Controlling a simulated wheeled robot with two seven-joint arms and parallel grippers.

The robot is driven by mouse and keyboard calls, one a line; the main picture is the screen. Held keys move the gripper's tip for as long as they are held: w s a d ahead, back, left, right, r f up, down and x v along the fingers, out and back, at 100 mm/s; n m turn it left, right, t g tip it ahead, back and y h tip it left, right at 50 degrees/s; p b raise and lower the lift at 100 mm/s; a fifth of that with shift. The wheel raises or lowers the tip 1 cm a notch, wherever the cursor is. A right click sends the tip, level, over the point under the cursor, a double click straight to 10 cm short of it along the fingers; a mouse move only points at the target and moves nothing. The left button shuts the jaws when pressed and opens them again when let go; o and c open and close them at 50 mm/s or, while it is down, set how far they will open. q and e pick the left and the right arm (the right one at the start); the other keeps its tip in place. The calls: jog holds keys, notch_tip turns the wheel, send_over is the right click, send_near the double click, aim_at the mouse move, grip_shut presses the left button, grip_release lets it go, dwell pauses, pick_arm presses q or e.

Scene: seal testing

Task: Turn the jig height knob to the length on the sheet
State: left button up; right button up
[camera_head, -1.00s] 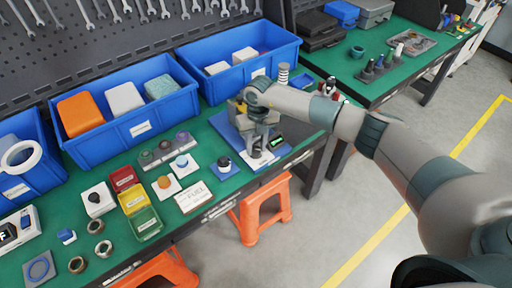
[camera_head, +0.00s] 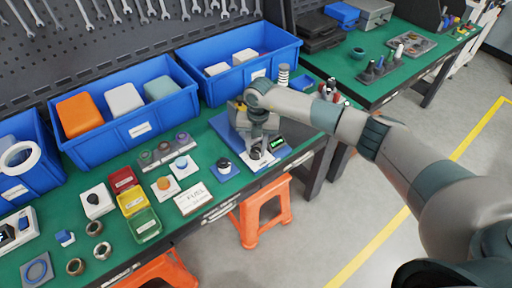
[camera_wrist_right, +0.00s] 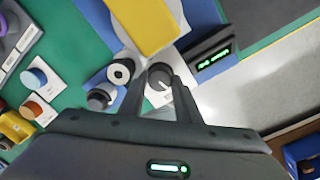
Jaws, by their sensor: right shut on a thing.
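The jig has a blue base (camera_head: 226,128) and stands near the table's front edge; its yellow part (camera_wrist_right: 155,22) shows in the right wrist view. A dark grey round knob (camera_wrist_right: 159,76) with a white pointer mark sits between the fingers of my right gripper (camera_wrist_right: 158,88). The gripper is shut on the knob. In the head view my right gripper (camera_head: 257,146) points down at the jig, and the hand hides much of it. A small display (camera_wrist_right: 212,60) with green digits, too small to read, stands beside the knob. A white sheet (camera_head: 194,198) lies to the left. My left gripper is out of view.
A blue pad with a dark round part (camera_head: 223,165) lies close left of the jig. Blue bins (camera_head: 140,128) line the back. Red, yellow and green trays (camera_head: 146,224) stand further left. Orange stools (camera_head: 265,212) are under the table.

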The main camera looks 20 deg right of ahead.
aim_at(258, 150)
jog(key=o, duration=1.1)
jog(key=shift+c, duration=0.2)
jog(key=shift+r+b, duration=0.35)
jog(key=shift+r, duration=0.5)
notch_tip(258, 150, up, 16)
jog(key=b, duration=0.4)
jog(key=shift+s+d+b, duration=0.15)
jog(key=shift+d+b, duration=0.25)
jog(key=shift+f, duration=0.15)
